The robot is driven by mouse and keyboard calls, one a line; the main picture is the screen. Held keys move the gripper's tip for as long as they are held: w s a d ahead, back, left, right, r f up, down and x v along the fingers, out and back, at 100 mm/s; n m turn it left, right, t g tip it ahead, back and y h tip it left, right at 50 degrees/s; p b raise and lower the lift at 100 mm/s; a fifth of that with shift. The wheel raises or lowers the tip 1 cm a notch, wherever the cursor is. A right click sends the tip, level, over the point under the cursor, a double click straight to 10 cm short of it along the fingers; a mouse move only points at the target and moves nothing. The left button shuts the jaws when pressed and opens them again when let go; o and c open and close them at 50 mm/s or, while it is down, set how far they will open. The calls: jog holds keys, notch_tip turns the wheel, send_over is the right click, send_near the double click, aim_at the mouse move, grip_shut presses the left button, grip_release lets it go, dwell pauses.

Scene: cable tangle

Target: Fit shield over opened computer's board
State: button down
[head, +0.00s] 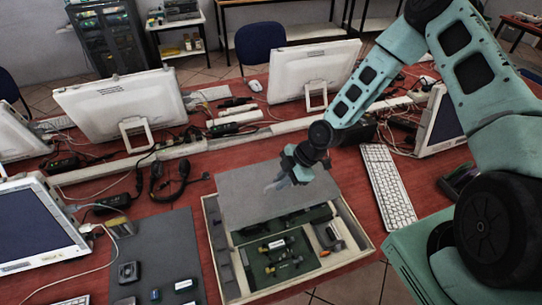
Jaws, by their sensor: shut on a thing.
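The shield (243,190) is a flat grey sheet. It shows over the far part of the opened computer, a shallow pale-walled case (360,241). My gripper (274,186) is shut on the shield near its middle. The green board (263,277) lies inside the case, with small parts on it. Its near part is uncovered, and the shield hides the far part of the case from this view. I cannot tell whether the shield touches the case.
A dark mat (161,247) with small parts lies left of the case. A white keyboard (388,187) lies to the right. Monitors (124,106) and cables stand behind on the red table (345,190). A monitor (37,225) stands at the left edge.

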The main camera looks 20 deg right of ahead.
aim_at(287, 190)
jog(key=shift+s, duration=0.55)
jog(key=shift+f+b, duration=2.55)
jog(key=shift+f, duration=1.15)
jog(key=shift+w, duration=0.4)
jog(key=shift+f+b, duration=0.4)
jog(key=shift+b, duration=0.25)
jog(key=c, duration=1.4)
grip_release()
jog(key=shift+d, duration=0.1)
jog(key=b+v, duration=0.1)
jog(key=v, duration=1.6)
jog(key=shift+b, duration=0.4)
jog(key=shift+d+r, duration=0.1)
jog(key=shift+r, duration=0.05)
